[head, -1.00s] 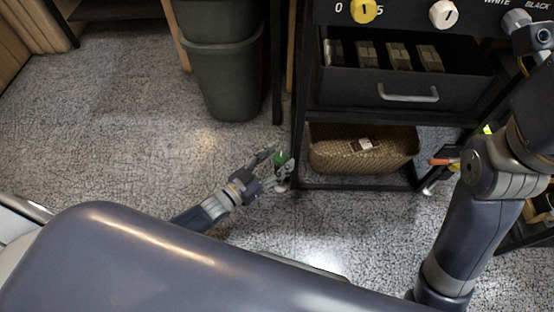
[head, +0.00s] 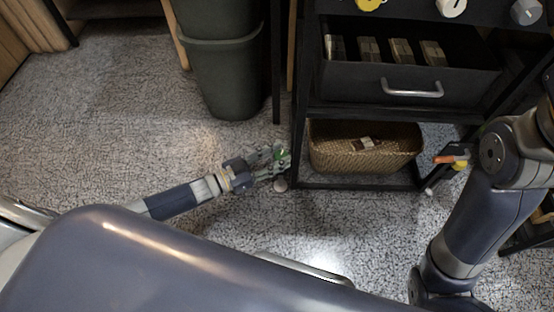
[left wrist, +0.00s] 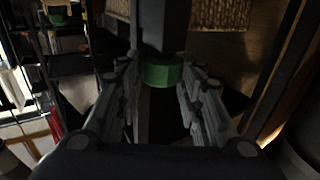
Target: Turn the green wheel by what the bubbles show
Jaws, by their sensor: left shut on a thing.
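The green wheel (left wrist: 160,73) is a short green cylinder, seen between the fingers of my left gripper (left wrist: 160,88) in the left wrist view. In the head view, my left gripper (head: 281,156) reaches in low from the left, beside the lower left leg of the black rack, and is shut on the wheel. Only a sliver of green shows there between the fingers. My right arm stands at the right edge of the head view, and its gripper is out of frame. No bubbles can be made out.
The black rack (head: 302,140) holds an open drawer (head: 420,103) with several packets and a woven basket (head: 345,160) below. A yellow knob (head: 369,4) and a white knob (head: 452,7) sit above. A grey bin (head: 222,80) stands left; the floor left is clear.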

